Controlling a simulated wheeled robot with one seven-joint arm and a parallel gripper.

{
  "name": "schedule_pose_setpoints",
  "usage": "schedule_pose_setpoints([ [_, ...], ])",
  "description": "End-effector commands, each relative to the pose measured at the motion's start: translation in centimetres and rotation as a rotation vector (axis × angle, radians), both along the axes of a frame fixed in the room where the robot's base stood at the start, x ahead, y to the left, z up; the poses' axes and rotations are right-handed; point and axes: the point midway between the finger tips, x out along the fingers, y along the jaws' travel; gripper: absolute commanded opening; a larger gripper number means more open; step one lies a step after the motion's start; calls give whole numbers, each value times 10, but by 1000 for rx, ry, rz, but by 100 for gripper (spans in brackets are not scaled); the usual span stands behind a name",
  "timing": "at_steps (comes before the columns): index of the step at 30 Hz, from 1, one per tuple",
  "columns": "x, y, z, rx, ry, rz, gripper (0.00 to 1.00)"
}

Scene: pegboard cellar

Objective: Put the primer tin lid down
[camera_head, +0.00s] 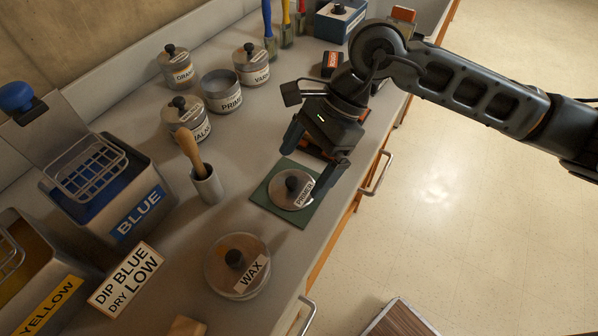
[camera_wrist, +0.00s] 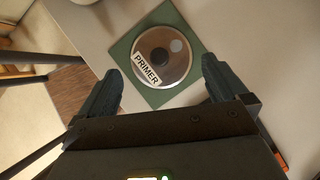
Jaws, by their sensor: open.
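The primer tin lid (camera_head: 283,201) is a round metal disc with a dark knob and a PRIMER label. It lies flat on a square green mat (camera_head: 259,197) near the counter's front edge. It also shows in the wrist view (camera_wrist: 178,50), with the mat (camera_wrist: 120,50) around it. My gripper (camera_head: 318,157) is open and empty, behind and above the lid, apart from it. In the wrist view its two fingers (camera_wrist: 162,85) are spread wide, with the lid beyond them. The PRIMER tin (camera_head: 222,98) stands open, without a lid, further back on the counter.
Lidded tins stand around the primer tin, including the VARNISH-side tin (camera_head: 251,70) and the walnut tin (camera_head: 185,118). The WAX tin (camera_head: 237,284) is in front of the mat. A brush holder (camera_head: 207,186) and blue dip tank (camera_head: 118,205) stand left. Drawer handles (camera_head: 376,174) project from the counter front.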

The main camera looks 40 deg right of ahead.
Motion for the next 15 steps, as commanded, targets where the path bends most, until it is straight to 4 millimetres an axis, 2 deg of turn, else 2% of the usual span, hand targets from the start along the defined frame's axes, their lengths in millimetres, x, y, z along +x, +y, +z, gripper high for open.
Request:
schedule_pose_setpoints([
  [9, -6, -32, 53, -4, -1, 0, 100],
  [15, -7, -42, 72, -1, -1, 0, 100],
])
